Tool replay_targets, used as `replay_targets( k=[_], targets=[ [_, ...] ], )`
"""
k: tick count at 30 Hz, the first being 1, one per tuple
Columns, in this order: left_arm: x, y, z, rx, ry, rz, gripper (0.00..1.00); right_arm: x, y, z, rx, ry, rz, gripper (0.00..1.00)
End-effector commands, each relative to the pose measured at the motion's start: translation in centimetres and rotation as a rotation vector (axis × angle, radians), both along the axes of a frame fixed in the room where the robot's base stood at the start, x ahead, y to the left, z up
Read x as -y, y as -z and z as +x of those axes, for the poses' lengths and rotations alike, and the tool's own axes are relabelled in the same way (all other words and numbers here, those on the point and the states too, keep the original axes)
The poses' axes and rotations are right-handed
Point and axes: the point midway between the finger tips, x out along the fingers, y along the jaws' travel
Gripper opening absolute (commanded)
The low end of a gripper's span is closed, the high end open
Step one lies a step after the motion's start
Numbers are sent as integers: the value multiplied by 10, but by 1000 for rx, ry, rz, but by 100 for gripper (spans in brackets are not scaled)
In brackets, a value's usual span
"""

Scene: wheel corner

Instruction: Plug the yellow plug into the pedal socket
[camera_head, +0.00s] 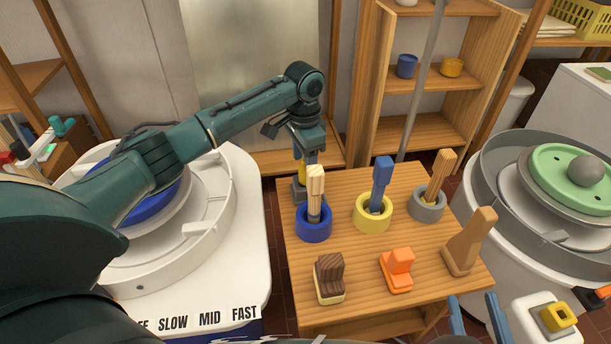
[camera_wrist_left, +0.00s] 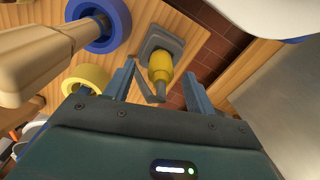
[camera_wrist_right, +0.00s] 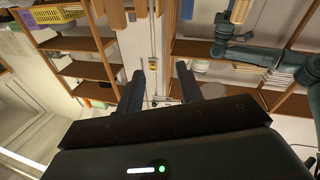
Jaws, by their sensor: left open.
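The yellow plug (camera_wrist_left: 160,68) stands in a grey holder (camera_wrist_left: 157,44) at the table's back left corner, partly hidden by my left arm in the head view. My left gripper (camera_head: 308,152) is open above it. In the left wrist view, its fingers lie either side of the plug's grey end, apart from it as far as I can tell. A yellow square frame (camera_head: 556,317) on a white block at the lower right looks like the pedal socket; I cannot be sure. My right gripper (camera_head: 475,316) is open and empty near the table's front right edge; its fingers also show in the right wrist view (camera_wrist_right: 158,85).
The wooden table (camera_head: 345,245) bears blue (camera_head: 314,224), yellow (camera_head: 372,214) and grey (camera_head: 427,206) ring holders with tools. A brown block (camera_head: 329,280), an orange block (camera_head: 397,270) and a wooden wedge (camera_head: 470,243) stand in front. Pottery wheels flank the table.

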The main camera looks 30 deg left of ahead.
Motion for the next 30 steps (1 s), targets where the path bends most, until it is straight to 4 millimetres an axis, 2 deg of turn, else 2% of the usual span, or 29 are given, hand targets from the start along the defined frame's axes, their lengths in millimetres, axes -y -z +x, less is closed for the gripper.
replay_targets(
  k=[2,7,10,16,30],
  targets=[
    [1,15,2,-1,0,-1,55,-3,5,-2,38,-16,2,36],
    [1,41,4,-1,-1,0,55,-6,4,0,55,-28,41,36],
    [1,46,4,0,-1,0,55,-6,2,0,55,-31,53,36],
    [1,45,4,0,0,0,55,-6,0,1,54,-31,54,36],
    [1,45,4,1,0,-1,17,-6,1,1,54,-31,53,36]
  ],
)
